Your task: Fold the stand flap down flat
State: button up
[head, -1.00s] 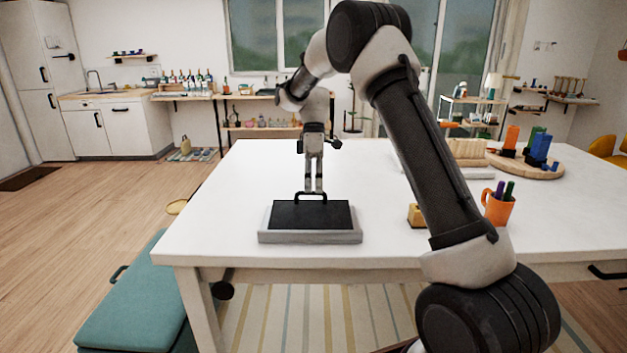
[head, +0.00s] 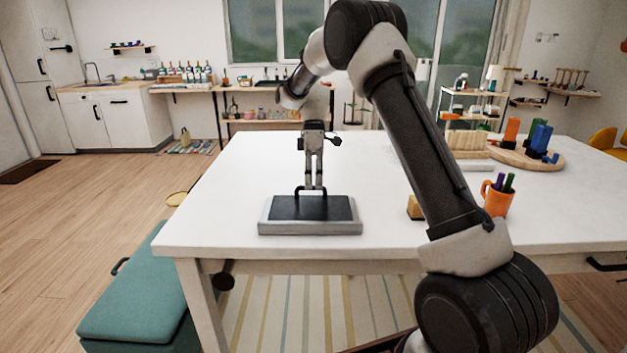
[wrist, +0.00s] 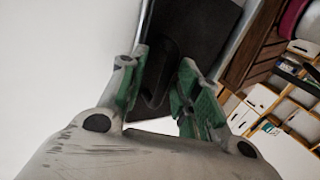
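The stand has a light grey base (head: 310,228) near the front edge of the white table. Its dark flap (head: 335,209) shows as a broad black panel above the base; its exact tilt is hard to judge. A black handle (head: 297,192) is at the flap's far edge. My gripper (head: 314,187) points down at this handle, its two fingers close together there. In the wrist view, the gripper's green-padded fingers (wrist: 165,65) are either side of a dark part of the flap (wrist: 200,25). Whether they press on it is unclear.
A small tan block (head: 415,208) and an orange mug with pens (head: 496,201) stand to the right. A round wooden board (head: 540,163) with coloured blocks is farther back. The tabletop (head: 225,190) left of the stand is clear. A teal bench (head: 135,300) is at lower left.

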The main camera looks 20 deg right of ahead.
jog(key=shift+r, duration=0.15)
jog(key=v, duration=1.1)
jog(key=shift+r, duration=0.4)
jog(key=shift+w, duration=0.1)
